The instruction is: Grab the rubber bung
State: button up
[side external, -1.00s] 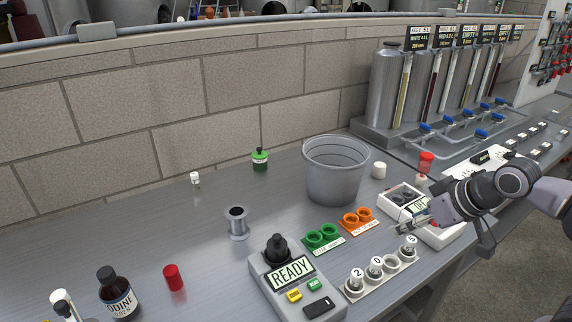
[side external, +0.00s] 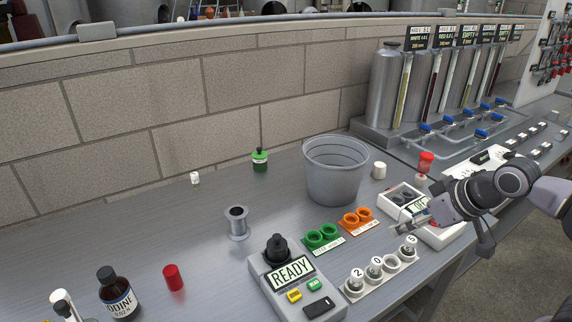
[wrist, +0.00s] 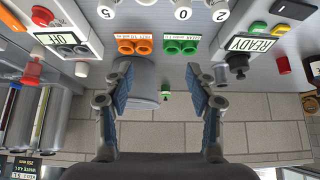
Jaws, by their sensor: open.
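Two plain stoppers could be the rubber bung, and I cannot tell which: a red, slightly tapered cylinder (side external: 173,277) at the front left of the bench, and a cream cylinder (side external: 379,170) just right of the grey bucket. In the wrist view the red cylinder (wrist: 281,65) is at the right and the cream one (wrist: 82,69) at the left. My gripper (side external: 412,222) is at the right, above the bench near the white scale-like box. In the wrist view its jaws (wrist: 160,82) are wide apart and empty, away from both cylinders.
The grey bucket (side external: 335,172) stands mid-bench. In front are green cups (side external: 322,237), orange cups (side external: 357,220), numbered knobs (side external: 381,270) and a READY device (side external: 290,280). A metal spool (side external: 237,223), brown bottle (side external: 118,293) and green bottle (side external: 260,160) stand left. Left-middle bench is mostly clear.

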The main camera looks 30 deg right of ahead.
jog(key=shift+o, duration=1.2)
jog(key=shift+r, duration=0.1)
